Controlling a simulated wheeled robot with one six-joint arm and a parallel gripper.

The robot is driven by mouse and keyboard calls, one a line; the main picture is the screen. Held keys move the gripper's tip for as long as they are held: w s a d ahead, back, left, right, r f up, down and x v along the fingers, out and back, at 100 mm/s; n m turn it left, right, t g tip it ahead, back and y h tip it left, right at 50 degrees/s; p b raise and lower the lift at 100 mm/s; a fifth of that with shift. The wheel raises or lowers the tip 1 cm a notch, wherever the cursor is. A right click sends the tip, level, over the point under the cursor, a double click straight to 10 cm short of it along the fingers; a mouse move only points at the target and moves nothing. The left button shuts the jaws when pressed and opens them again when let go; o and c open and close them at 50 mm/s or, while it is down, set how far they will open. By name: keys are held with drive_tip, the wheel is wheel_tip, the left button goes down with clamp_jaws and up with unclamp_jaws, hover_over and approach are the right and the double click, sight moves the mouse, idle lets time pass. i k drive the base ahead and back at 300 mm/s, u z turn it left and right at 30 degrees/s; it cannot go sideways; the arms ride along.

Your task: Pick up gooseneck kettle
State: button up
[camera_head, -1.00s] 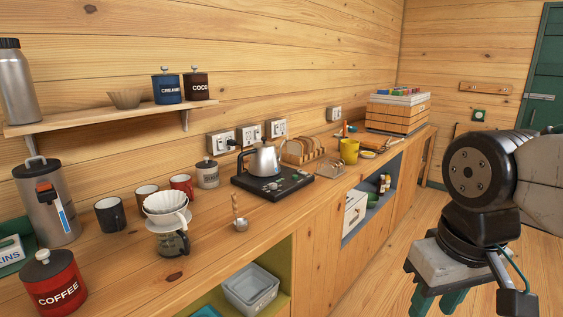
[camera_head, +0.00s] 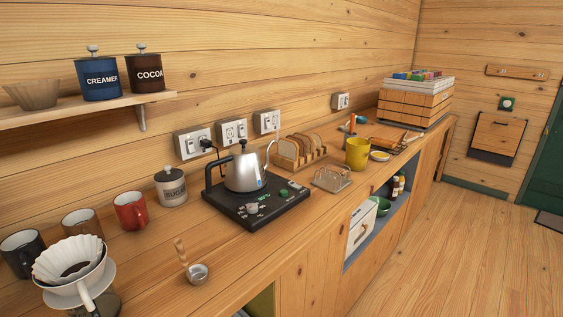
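The gooseneck kettle (camera_head: 246,172) is silver with a black handle at its left and a thin curved spout at its right. It stands upright on a black electric base (camera_head: 256,204) on the wooden counter, near the wall. Nothing covers it from this side. My gripper is outside the head view, so its distance from the kettle and its opening do not show.
A sugar canister (camera_head: 171,187) and a red mug (camera_head: 131,211) stand left of the kettle. A toast rack (camera_head: 298,152) and a yellow cup (camera_head: 357,154) stand to its right. A scoop (camera_head: 196,272) lies in front. The floor (camera_head: 430,260) beside the counter is clear.

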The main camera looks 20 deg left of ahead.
sight(245, 174)
drive_tip(key=i, duration=0.7)
drive_tip(key=u, duration=1.05)
drive_tip(key=i, duration=0.6)
drive_tip(key=u, duration=0.7)
